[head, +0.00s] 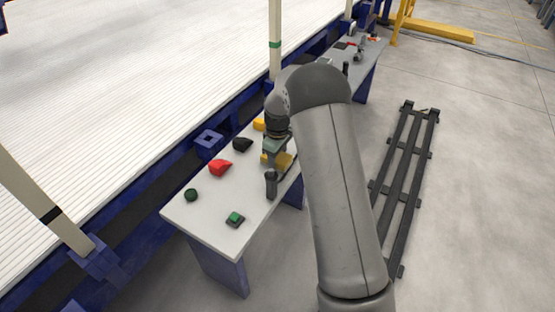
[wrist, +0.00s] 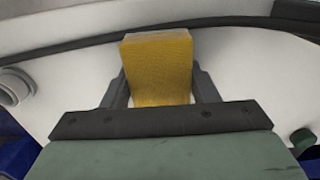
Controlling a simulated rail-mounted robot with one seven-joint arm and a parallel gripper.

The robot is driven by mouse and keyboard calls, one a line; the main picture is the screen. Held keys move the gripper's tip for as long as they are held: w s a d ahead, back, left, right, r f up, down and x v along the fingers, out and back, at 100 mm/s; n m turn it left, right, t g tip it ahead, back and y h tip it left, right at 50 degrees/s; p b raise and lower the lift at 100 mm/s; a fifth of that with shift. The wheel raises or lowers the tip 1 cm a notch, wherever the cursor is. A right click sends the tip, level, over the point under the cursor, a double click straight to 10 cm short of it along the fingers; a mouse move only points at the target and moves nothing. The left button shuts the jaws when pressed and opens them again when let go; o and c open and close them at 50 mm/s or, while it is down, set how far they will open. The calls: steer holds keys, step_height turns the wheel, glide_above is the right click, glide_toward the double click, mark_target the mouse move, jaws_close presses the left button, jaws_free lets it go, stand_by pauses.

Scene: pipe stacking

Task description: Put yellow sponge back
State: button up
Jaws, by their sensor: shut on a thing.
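The yellow sponge (wrist: 158,65) is a block held between the two fingers of my gripper (wrist: 160,88) in the wrist view. My gripper is shut on it, with a finger along each side. In the head view the sponge (head: 284,160) shows at the end of my gripper (head: 277,158), over the white table (head: 205,225). My arm hides part of the table behind it. I cannot tell whether the sponge touches the table. Another yellow thing (head: 259,124) lies farther back, partly hidden by my arm.
A dark upright object (head: 271,184) stands close to my gripper. A dark rack (head: 402,180) lies on the floor at right.

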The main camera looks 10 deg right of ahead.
steer(key=shift+f, duration=0.15)
steer(key=o, duration=1)
steer(key=shift+o, duration=0.2)
step_height(320, 180, up, 11)
steer(key=p, duration=0.3)
steer(key=s+r+m, duration=0.2)
steer(key=s+r, duration=0.4)
steer(key=s, duration=0.3)
steer(key=s+m, duration=0.7)
steer(key=s, duration=2.1)
steer(key=shift+s+r+g, duration=0.15)
steer(key=shift+r+g, duration=0.15)
steer(key=shift+r, duration=0.05)
